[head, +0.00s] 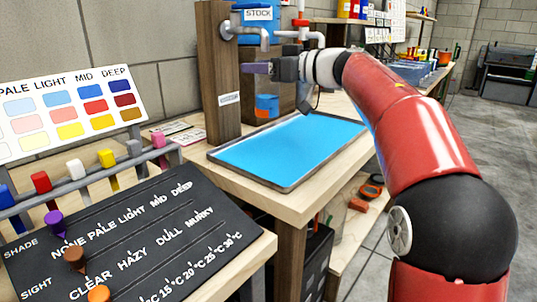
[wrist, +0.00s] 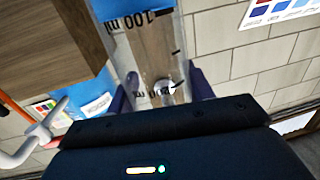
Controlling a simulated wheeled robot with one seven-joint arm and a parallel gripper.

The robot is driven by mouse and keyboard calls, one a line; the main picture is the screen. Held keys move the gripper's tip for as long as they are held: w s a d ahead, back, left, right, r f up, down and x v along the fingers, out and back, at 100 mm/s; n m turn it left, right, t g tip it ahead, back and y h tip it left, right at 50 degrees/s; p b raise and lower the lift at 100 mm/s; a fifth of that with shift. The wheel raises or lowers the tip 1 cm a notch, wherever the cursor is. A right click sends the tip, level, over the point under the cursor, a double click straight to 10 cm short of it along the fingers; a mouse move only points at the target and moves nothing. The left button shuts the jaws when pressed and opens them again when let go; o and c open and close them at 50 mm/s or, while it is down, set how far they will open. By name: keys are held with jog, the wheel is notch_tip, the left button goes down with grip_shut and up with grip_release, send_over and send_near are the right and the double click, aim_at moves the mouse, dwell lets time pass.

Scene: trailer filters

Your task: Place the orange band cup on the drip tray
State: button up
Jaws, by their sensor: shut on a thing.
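My gripper (head: 256,68) is shut on a clear graduated cup, its purple fingers near the cup's upper part. In the head view the orange band cup (head: 267,113) shows as blue liquid with an orange band low down; its clear upper wall is hard to see. In the wrist view the cup (wrist: 150,45) stands between the fingers (wrist: 160,92), with its 100 ml and 200 ml marks showing. A shallow metal-rimmed tray (head: 284,187) with a bright blue surface lies on the bench. The cup appears near its back left edge; I cannot tell whether they touch.
A wooden post (head: 219,85) with a tap (head: 245,32) stands close left of the cup. A blue STOCK container (head: 258,14) is above. A colour chart (head: 65,115) and a black slider board (head: 120,235) occupy the left foreground. Bare bench shows along the tray's front.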

aim_at(261, 109)
jog(key=shift+g, duration=0.3)
jog(key=f, duration=0.1)
jog(key=f+b, duration=0.1)
jog(key=f, duration=0.1)
jog(key=f+b, duration=0.1)
jog(key=f, duration=0.1)
jog(key=shift+s+a, duration=0.25)
jog(key=shift+a, duration=0.1)
jog(key=shift+f+b, duration=1.1)
jog(key=shift+f, duration=1.3)
jog(key=shift+f, duration=0.1)
jog(key=o, duration=1.4)
jog(key=shift+o, duration=0.2)
jog(key=shift+s+d, duration=0.15)
jog(key=shift+d, duration=0.15)
jog(key=f+v, duration=0.1)
jog(key=v, duration=1)
jog(key=shift+d+r+p, duration=0.2)
jog(key=shift+r+p, duration=0.15)
jog(key=shift+r, duration=0.05)
